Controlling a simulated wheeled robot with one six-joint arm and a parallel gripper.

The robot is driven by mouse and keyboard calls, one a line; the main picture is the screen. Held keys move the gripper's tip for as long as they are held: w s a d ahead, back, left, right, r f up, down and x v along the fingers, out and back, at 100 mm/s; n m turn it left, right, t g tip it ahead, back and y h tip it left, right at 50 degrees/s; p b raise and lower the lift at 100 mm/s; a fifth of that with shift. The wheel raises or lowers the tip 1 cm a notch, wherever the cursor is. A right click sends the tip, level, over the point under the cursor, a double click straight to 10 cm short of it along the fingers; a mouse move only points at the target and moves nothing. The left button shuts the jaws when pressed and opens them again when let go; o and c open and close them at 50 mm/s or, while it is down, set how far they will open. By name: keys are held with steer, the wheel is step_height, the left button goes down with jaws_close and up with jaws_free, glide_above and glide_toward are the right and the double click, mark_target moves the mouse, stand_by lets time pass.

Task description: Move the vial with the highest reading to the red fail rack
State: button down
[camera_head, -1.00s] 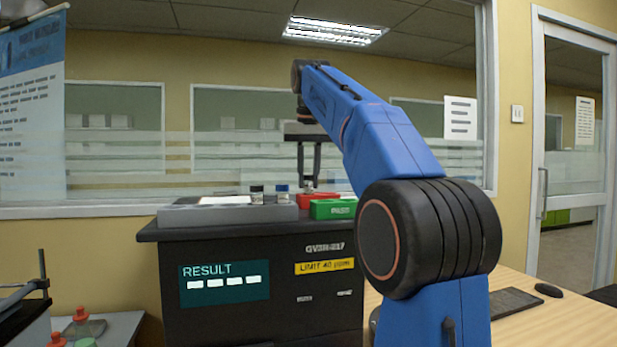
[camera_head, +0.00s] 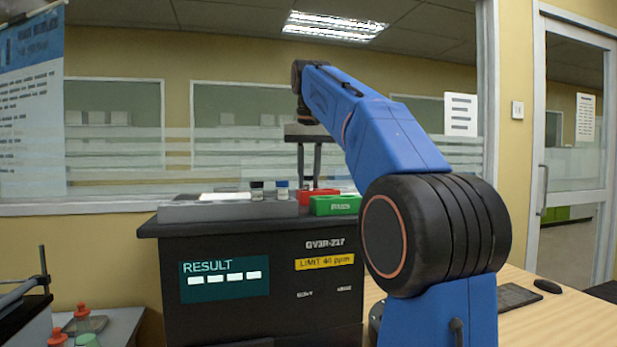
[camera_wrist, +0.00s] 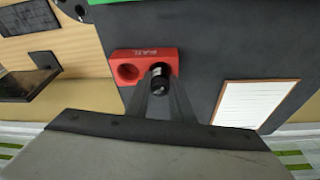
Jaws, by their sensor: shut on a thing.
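My gripper (camera_wrist: 162,88) is shut on a black-capped vial (camera_wrist: 160,76), over the right end of the red fail rack (camera_wrist: 124,56) in the wrist view. The vial overlaps the right hole; I cannot tell how deep it sits. The rack's left hole is empty. In the head view my gripper (camera_head: 309,184) points down at the red rack (camera_head: 325,192), which is partly hidden behind the green pass rack (camera_head: 335,205).
The racks are on top of the black analyser (camera_head: 235,240), whose result screen (camera_head: 225,280) shows blank white blocks. A yellow label (camera_head: 325,262) gives a limit. A framed white sheet (camera_wrist: 255,103) lies right of the red rack in the wrist view.

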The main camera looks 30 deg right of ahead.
mark_target(309, 191)
steer(key=shift+f, duration=0.6)
steer(key=c, duration=1.6)
jaws_free()
steer(key=shift+o, duration=0.7)
steer(key=d+v, duration=0.1)
steer(key=v, duration=0.7)
steer(key=shift+a+r, duration=0.25)
steer(key=shift+a, duration=0.2)
